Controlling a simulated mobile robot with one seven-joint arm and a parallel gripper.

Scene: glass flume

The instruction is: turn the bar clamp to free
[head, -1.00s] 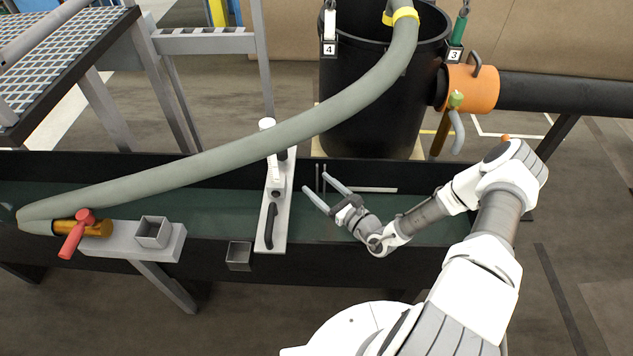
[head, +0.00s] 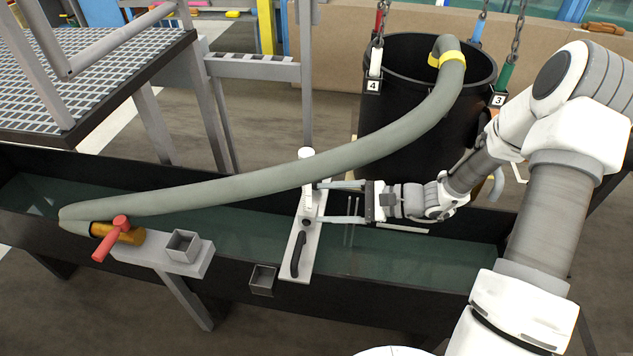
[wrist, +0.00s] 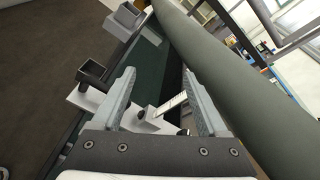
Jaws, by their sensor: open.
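A pale bar (head: 300,262) lies across the flume, with a black handle (head: 298,254) on its near half. A white upright lever (head: 307,178), which looks like the bar clamp, stands at its far half and also shows between my fingers in the wrist view (wrist: 172,103). My gripper (head: 320,203) is open and empty, its fingers pointing left with the tips close to the lever. It also shows in the wrist view (wrist: 160,76). I cannot tell whether a finger touches the lever.
A thick grey hose (head: 250,188) arches over the flume (head: 420,250) right beside the clamp. It runs from a red-handled valve (head: 121,223) to a black tub (head: 400,110). Two thin upright rods (head: 351,237) stand below my gripper. Small square cups (head: 262,280) sit at the near wall.

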